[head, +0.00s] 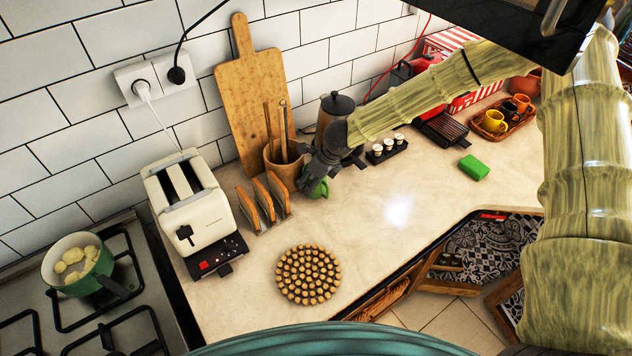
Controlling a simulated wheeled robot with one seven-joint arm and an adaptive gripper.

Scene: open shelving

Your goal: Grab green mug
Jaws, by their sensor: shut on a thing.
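A small green mug (319,190) is on or just above the pale counter, in front of a brown pot holding wooden utensils. My dark gripper (318,178) reaches in from the upper right and is shut on the mug. The gripper covers the upper part of the mug, so its rim and the exact finger contact are hidden. I cannot tell whether the mug's base touches the counter.
A toast rack (264,205) and white toaster (190,205) stand left of the mug. The utensil pot (284,172) and a dark-lidded canister (334,112) are close behind. A round cork trivet (308,275) lies in front. The counter's middle is clear near a green sponge (474,167).

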